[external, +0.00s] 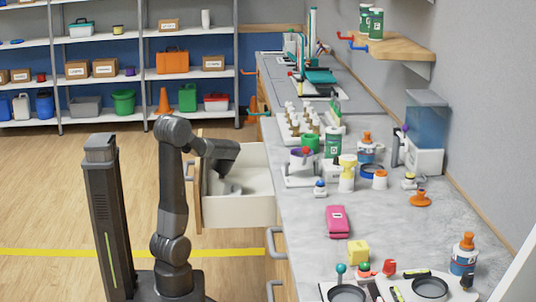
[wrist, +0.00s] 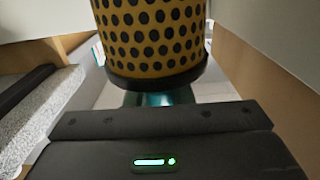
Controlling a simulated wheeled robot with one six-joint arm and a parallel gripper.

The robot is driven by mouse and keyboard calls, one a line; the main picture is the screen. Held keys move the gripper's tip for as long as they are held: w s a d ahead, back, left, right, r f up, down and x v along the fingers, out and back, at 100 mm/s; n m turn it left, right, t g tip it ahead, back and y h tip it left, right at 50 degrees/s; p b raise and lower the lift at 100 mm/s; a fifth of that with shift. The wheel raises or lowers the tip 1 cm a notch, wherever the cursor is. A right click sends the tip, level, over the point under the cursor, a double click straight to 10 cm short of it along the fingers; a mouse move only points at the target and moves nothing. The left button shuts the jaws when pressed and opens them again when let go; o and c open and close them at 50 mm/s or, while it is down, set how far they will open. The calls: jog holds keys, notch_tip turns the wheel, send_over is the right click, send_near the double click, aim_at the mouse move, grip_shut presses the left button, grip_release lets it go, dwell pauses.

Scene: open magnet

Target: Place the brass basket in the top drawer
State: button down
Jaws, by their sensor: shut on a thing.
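The brass basket (wrist: 152,35) fills the upper middle of the wrist view. It is yellow with dark round holes and has a dark band at its lower edge. My gripper (external: 224,187) is down inside the open top drawer (external: 252,208) in the external view. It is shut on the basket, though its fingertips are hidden. I cannot make out the basket in the external view. The drawer is pulled out to the left of the counter, with cream walls and a wooden front.
The grey counter (external: 300,215) stands right of the drawer, crowded with bottles and small items, including a pink device (external: 338,221) and a yellow block (external: 358,252). Drawer handles project below its edge. Shelves (external: 100,78) stand at the back.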

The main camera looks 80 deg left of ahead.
jog(key=shift+f+b, duration=0.4)
jog(key=shift+f, duration=1.45)
jog(key=shift+f+b, duration=0.2)
jog(key=shift+b, duration=0.1)
jog(key=c, duration=1.3)
grip_release()
jog(key=shift+r, duration=0.2)
jog(key=shift+d+r+p, duration=0.1)
jog(key=shift+p, duration=0.3)
jog(key=d, duration=0.3)
jog(key=shift+d, duration=0.1)
jog(key=r+p, duration=0.1)
jog(key=r, duration=0.2)
jog(key=r+p, duration=0.1)
jog(key=r, duration=0.2)
jog(key=shift+a+r, duration=0.2)
jog(key=shift+r, duration=0.2)
